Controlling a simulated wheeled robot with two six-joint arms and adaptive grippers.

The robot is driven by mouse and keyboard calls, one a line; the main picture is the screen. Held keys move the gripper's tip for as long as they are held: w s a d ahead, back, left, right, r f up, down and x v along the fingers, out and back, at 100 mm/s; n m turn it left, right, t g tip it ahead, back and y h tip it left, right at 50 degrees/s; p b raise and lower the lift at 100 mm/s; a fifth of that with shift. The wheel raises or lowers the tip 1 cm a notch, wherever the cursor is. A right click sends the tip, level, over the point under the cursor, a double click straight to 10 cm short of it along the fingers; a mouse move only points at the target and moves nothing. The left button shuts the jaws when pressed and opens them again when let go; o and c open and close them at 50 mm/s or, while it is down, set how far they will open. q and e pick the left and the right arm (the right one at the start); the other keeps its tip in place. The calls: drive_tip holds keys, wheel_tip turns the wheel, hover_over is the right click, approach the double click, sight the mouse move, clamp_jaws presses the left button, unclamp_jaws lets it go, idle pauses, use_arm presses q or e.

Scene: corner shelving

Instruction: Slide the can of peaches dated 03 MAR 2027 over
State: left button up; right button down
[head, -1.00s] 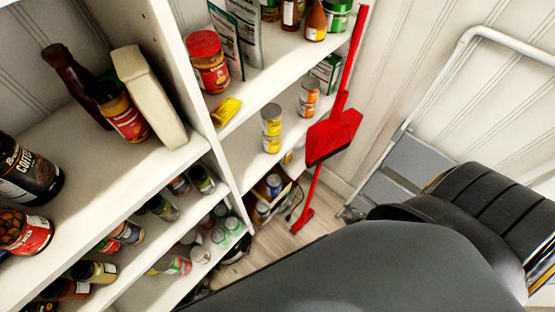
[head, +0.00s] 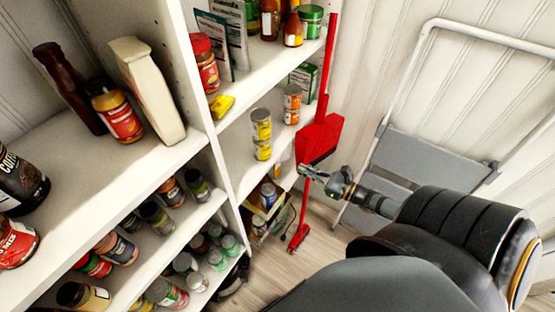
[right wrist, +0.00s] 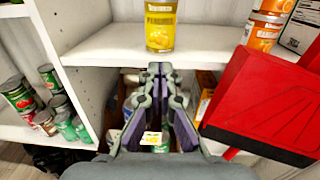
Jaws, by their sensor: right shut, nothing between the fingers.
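Two yellow cans stand stacked on the middle shelf of the right-hand unit, the upper can (head: 261,124) on the lower can (head: 262,150). In the right wrist view a yellow can (right wrist: 160,27) stands near the shelf's front edge, its label seeming to read peaches. No date is legible. My right gripper (head: 312,172) is shut and empty, in front of and below the shelf edge, to the right of the yellow cans. In the right wrist view the fingertips (right wrist: 160,70) are together, just below the can and apart from it. My left gripper is not in view.
Orange-labelled cans (head: 291,105) are stacked to the right of the yellow ones. A red dustpan (head: 320,138) with a long handle stands right of the shelf, near my gripper. A crate of cans (head: 262,212) sits below. A folded step stool (head: 405,160) leans on the wall.

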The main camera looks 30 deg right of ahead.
sight(270, 154)
drive_tip(key=b+x, duration=0.2)
drive_tip(key=x, duration=0.8)
drive_tip(key=shift+w+a, duration=0.25)
drive_tip(key=shift+w, duration=0.15)
drive_tip(key=shift+b, duration=0.3)
